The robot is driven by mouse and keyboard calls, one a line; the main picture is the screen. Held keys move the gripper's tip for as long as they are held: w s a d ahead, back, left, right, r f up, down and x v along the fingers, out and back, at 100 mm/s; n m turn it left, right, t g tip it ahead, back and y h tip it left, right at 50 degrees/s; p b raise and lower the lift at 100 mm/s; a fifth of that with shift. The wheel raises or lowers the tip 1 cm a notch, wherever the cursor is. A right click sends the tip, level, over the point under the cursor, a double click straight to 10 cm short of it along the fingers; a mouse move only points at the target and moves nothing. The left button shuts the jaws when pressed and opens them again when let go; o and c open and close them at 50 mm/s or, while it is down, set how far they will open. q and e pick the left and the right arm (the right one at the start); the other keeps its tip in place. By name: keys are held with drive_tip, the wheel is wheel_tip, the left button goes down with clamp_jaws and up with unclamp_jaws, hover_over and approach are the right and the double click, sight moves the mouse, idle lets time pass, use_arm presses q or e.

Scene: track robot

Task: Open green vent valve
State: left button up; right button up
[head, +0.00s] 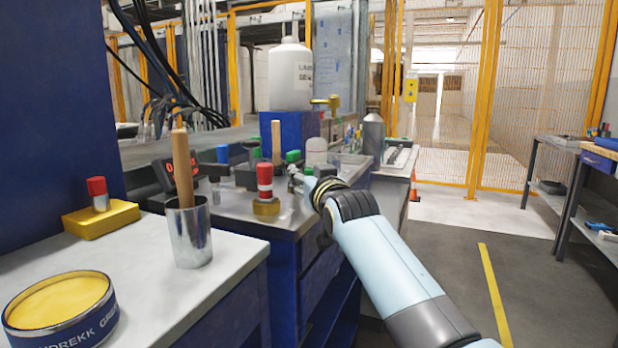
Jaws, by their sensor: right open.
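A small green cap or handle (293,156) shows on the far workbench, just behind my right gripper. I cannot tell for sure whether it is the vent valve or how it is turned. My right gripper (294,180) is open at the end of my light-blue arm, over the far bench. It is close to the green part in the picture; I cannot tell whether they touch. Its fingers look small and partly hidden by my wrist. My left gripper is out of view.
A metal cup (188,232) with a wooden handle, a yellow block (101,220) and a yellow tin (60,310) occupy the near bench. A white bottle (290,75) stands on a blue box (289,128).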

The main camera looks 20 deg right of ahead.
drive_tip(key=shift+s+f, duration=0.1)
drive_tip(key=shift+s, duration=0.05)
drive_tip(key=s, duration=1.1)
drive_tip(key=shift+s, duration=0.35)
